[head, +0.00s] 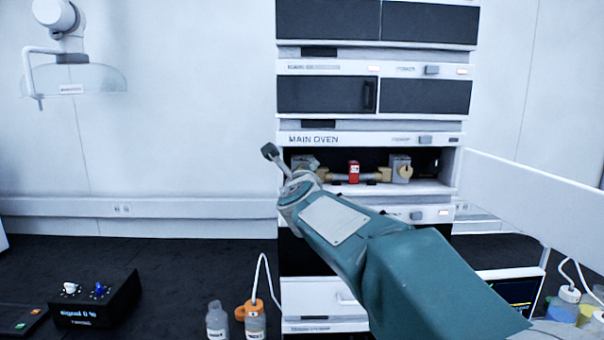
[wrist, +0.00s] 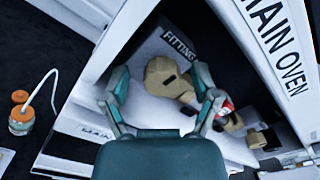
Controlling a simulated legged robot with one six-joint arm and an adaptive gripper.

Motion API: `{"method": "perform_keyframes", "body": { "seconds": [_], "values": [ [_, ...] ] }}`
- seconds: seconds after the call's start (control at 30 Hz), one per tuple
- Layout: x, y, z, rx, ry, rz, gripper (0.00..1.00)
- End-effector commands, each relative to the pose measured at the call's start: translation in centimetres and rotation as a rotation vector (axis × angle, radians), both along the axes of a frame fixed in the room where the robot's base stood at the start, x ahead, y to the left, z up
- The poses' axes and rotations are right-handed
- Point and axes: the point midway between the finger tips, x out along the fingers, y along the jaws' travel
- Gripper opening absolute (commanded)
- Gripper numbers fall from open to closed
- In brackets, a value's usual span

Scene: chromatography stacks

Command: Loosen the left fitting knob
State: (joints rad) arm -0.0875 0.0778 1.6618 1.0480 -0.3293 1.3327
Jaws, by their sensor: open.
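The left fitting knob (wrist: 160,74) is tan and rounded. In the wrist view it shows ahead of my gripper (wrist: 160,80), between the two spread fingertips. The fingers are open, one on each side of it; I cannot tell whether either touches it. A tan fitting body (wrist: 179,90) adjoins the knob, with a FITTING label (wrist: 180,43) behind. The right fitting knob (head: 405,171) is tan, on a grey block. A column with a red tag (head: 353,172) lies between the fittings.
The open MAIN OVEN bay (head: 435,186) has side walls and a top edge close around the fittings. A white door panel (head: 530,195) sticks out at right. Bottles (head: 255,322) stand at the stack's lower left, one with a tube. A black box (head: 95,302) sits farther left.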

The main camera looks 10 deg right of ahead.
Motion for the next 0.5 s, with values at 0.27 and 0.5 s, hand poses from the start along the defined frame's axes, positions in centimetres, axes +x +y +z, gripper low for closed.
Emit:
{"method": "perform_keyframes", "body": {
  "seconds": [0.27,0.5],
  "values": [
    [-0.02,0.03,-0.03,0.000,0.001,0.001,0.00],
    [-0.01,0.07,-0.12,-0.004,0.004,0.001,0.00]
  ]
}}
